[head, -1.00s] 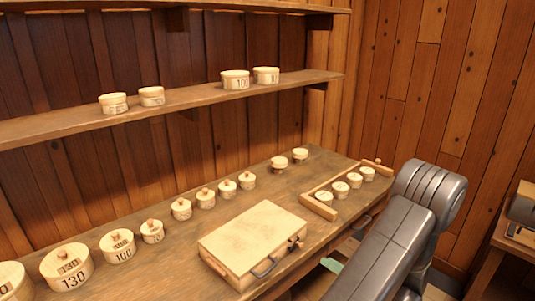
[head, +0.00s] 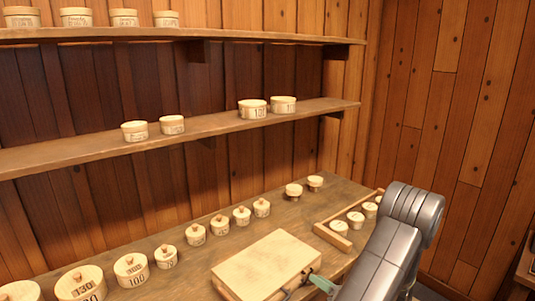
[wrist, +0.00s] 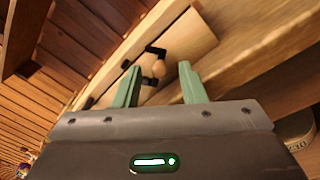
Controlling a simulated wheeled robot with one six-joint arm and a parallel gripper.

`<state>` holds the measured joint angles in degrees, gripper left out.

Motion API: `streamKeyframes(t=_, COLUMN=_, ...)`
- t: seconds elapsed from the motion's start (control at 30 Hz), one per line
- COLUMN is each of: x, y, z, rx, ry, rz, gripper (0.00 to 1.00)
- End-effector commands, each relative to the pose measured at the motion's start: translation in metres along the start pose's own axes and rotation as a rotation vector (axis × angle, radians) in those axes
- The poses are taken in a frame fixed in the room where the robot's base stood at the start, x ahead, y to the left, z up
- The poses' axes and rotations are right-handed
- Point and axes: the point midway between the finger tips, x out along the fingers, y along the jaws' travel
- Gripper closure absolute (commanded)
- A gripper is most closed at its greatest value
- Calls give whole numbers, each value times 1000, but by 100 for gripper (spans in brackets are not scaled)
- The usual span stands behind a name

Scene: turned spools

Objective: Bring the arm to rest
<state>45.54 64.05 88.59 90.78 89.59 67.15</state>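My gripper (wrist: 160,85) shows in the wrist view with its two green fingers spread apart and nothing between them. Beyond the fingers is the pale wooden case (wrist: 190,45) with dark fittings and a round wooden knob (wrist: 158,68). In the head view the green fingertips (head: 322,283) show small near the front right corner of the case (head: 265,262); the rest of the gripper is hidden behind my arm (head: 385,255). I cannot tell the gap between fingers and case. My arm is bent, reaching up along the right side of the bench.
Several round lidded boxes (head: 131,269) line the bench's back left. A wooden rack (head: 331,237) with round pieces stands at the right, partly behind my arm. Two shelves (head: 220,123) with round boxes run along the wall above. A numbered box (wrist: 298,128) shows at the wrist view's right.

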Motion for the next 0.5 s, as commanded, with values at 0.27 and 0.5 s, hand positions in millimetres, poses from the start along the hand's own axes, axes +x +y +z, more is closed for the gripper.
streamKeyframes(t=0.27, x=-28, y=-2, z=-1, rx=2, ry=-2, rz=-2, gripper=63)
streamKeyframes(t=0.5, x=-76, y=-2, z=-1, rx=2, ry=-3, rz=-4, gripper=63)
